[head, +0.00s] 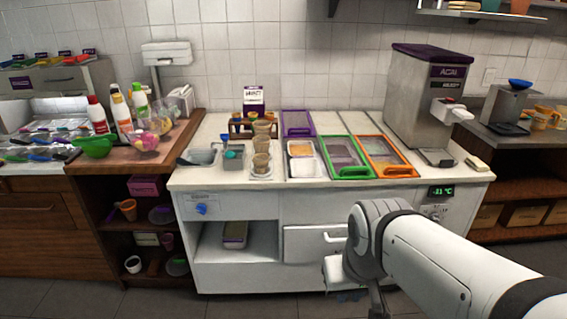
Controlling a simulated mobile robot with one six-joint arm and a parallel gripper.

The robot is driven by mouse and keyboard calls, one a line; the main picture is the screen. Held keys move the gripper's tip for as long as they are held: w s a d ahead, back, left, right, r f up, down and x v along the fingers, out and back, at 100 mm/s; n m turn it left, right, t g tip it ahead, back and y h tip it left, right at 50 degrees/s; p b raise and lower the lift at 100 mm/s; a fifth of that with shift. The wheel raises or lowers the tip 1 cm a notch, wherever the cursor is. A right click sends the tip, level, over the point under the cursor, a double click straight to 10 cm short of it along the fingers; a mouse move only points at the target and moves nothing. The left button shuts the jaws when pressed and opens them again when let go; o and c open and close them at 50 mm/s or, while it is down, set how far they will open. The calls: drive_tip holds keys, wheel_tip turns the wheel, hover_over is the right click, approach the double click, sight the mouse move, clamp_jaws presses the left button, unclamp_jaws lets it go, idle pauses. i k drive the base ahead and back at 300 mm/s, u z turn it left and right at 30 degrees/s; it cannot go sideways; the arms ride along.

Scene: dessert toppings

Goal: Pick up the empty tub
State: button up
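Several tubs are in view and I cannot tell for certain which one is empty. A white tub (306,166) in the white counter's top has no lid over it and shows some tan and orange content. Next to it are wells under a green-framed lid (348,172), an orange-framed lid (391,170) and a purple-framed lid (298,131). A small dark-topped tub (235,233) sits on the open shelf below. My gripper (377,306) is at the bottom edge, in front of the counter and away from all tubs. Its fingers are mostly cut off or hidden.
The white counter (240,186) also bears cups (261,163), a grey bin (234,158) and the acai machine (428,100). A drawer (313,242) is behind my arm's end. Bottles (97,114) and bowls stand on the wooden counter at left. The floor in front is clear.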

sight(300, 168)
drive_tip(key=u, duration=0.45)
drive_tip(key=i, duration=2.05)
drive_tip(key=z, duration=0.55)
drive_tip(key=k, duration=0.9)
drive_tip(key=z, duration=0.1)
drive_tip(key=i, duration=0.9)
drive_tip(key=u, duration=0.05)
